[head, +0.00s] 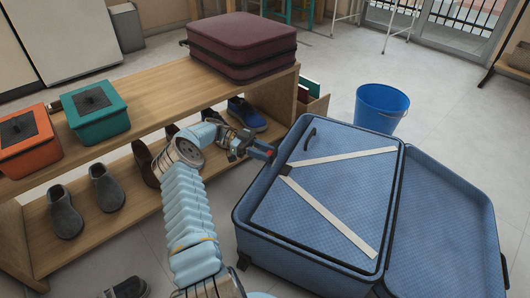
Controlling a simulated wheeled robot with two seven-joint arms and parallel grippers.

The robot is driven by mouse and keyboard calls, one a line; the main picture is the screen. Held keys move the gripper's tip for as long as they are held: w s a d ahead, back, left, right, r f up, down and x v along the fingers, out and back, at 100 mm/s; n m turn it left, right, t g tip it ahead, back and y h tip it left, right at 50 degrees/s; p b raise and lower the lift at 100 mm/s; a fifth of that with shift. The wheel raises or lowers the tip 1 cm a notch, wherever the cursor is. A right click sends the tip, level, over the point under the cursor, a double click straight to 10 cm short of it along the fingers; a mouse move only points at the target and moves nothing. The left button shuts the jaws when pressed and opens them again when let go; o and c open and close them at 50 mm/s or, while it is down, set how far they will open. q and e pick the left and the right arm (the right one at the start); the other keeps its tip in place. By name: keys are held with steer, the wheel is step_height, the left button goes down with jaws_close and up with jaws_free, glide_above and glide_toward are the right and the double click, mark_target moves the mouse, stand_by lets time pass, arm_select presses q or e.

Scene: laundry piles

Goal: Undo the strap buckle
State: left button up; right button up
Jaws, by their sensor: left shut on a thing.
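The blue suitcase (258,232) lies open on the floor at the right. Two pale straps (345,156) form a sideways V over its left half. They meet at a small dark strap buckle (286,169) near the left edge. I cannot tell whether the buckle's halves are joined. My right gripper is not in view.
A wooden shelf bench (165,82) stands at the left, with a maroon suitcase (242,42), a teal box (95,112) and an orange box (25,140) on top. Several shoes sit on its lower shelf. A blue bucket (380,108) stands behind the open suitcase.

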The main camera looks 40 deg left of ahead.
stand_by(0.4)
arm_select(q)
steer(key=o, duration=1.1)
steer(key=shift+c, duration=0.2)
steer(key=s+d+r+p, duration=0.4)
steer(key=s+d+r, duration=0.5)
steer(key=r, duration=0.4)
steer(key=shift+s+d+p, duration=0.35)
steer(key=shift+d, duration=0.2)
